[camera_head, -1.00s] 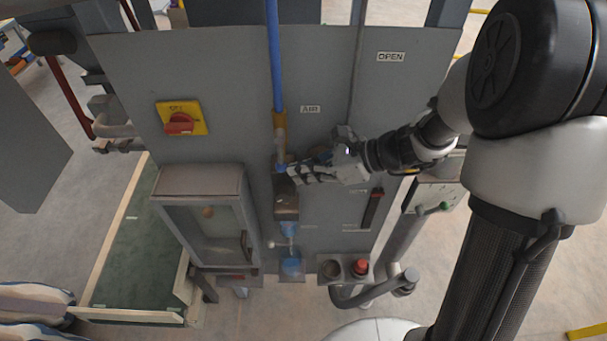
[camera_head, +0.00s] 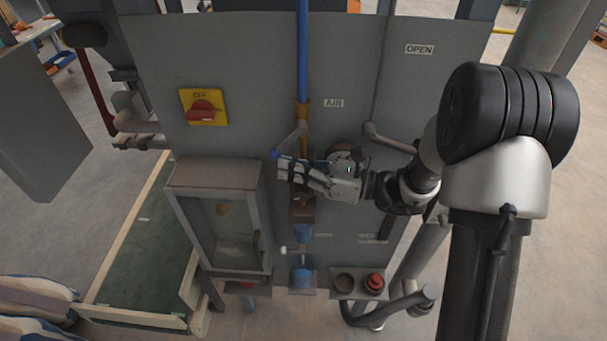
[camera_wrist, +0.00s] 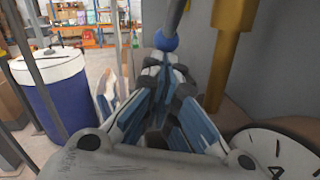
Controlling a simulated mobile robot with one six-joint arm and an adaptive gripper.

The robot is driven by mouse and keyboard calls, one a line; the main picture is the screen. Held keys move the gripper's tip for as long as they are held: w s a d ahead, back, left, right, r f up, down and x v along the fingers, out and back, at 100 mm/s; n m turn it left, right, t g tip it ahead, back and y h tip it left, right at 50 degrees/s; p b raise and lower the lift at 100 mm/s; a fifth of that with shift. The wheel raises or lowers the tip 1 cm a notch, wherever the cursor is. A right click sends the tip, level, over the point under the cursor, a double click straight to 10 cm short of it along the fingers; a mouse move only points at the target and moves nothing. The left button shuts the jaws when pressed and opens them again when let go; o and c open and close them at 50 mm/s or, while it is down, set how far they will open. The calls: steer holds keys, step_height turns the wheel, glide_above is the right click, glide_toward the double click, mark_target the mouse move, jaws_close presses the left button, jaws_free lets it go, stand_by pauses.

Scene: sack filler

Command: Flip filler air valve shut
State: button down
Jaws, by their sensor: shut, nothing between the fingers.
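The brass body (camera_wrist: 230,55) stands to the right of the fingers.
A round gauge (camera_wrist: 278,150) lies close to the right of my fingers in the wrist view. A grey lever (camera_head: 385,138) is right of my gripper on the panel. A yellow-red switch (camera_head: 203,107) and a windowed box (camera_head: 222,220) are on the left. A red button (camera_head: 375,282) is below.

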steer(key=a+r+p, duration=0.4)
steer(key=a, duration=0.2)
steer(key=shift+r, duration=0.2)
steer(key=shift+a+r, duration=0.2)
steer(key=shift+r, duration=0.05)
stand_by(1.5)
steer(key=shift+d, duration=0.1)
stand_by(0.9)
steer(key=v, duration=1.1)
steer(key=shift+s+d, duration=0.2)
steer(key=shift+d, duration=0.2)
